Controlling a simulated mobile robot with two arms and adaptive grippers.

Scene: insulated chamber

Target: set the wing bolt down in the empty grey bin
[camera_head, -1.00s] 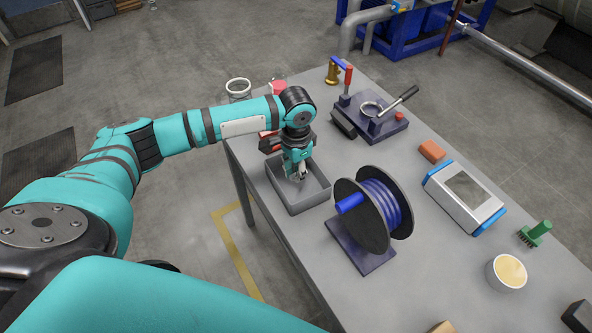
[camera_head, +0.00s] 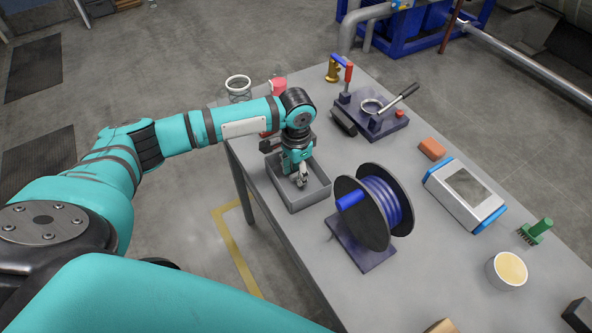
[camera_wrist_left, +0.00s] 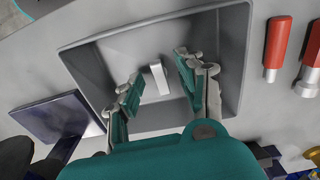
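The grey bin (camera_head: 323,188) is an open, shallow rectangular tray on the table. It also shows in the left wrist view (camera_wrist_left: 238,60). My left gripper (camera_head: 301,182) points down inside the bin. In the left wrist view its two teal-padded fingers (camera_wrist_left: 160,80) stand apart. A small pale grey piece (camera_wrist_left: 160,78), which looks like the wing bolt, is on the bin floor between the fingers, with a gap visible on each side. Its wings cannot be made out. In the head view the fingers hide it. My right gripper is not in view.
A cable spool (camera_head: 372,210) with blue cable stands close to the bin's right side. A clamp fixture (camera_head: 370,118) stands behind, and red-handled tools (camera_wrist_left: 277,45) lie beside the bin. A white meter box (camera_head: 465,195) and a round tub (camera_head: 507,270) are farther right.

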